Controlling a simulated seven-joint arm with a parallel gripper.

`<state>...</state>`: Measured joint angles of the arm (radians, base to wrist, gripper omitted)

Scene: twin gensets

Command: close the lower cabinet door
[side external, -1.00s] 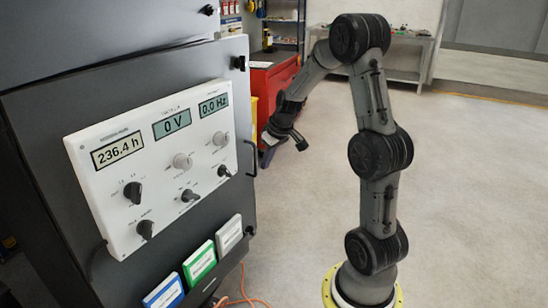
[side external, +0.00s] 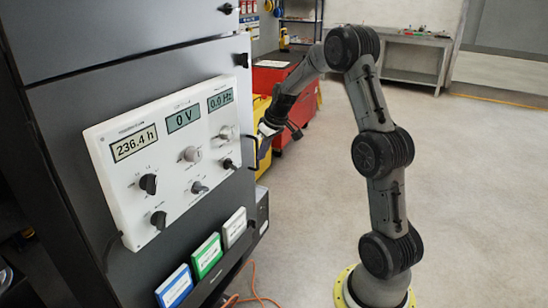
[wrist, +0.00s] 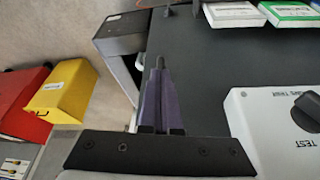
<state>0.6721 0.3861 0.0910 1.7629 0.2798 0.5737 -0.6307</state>
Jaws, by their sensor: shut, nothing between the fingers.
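The lower cabinet door (side external: 85,185) is a dark panel carrying a white control panel (side external: 170,160) with displays and knobs. A thin black handle (side external: 253,150) is at its free right edge. The door seems to stand ajar; its gap is hard to judge. My gripper (side external: 262,150) is at that edge, close to the handle. In the wrist view my gripper's purple fingers (wrist: 159,64) are together and empty, over or beside the edge of the dark door face (wrist: 215,65). I cannot tell whether they touch it.
An upper cabinet section (side external: 110,35) is above the door. Blue, green and white binders (side external: 207,257) sit low on its front. A dark box (side external: 262,210) shows past the door edge. Yellow (wrist: 62,88) and red (wrist: 22,100) cabinets stand nearby. Open floor lies right.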

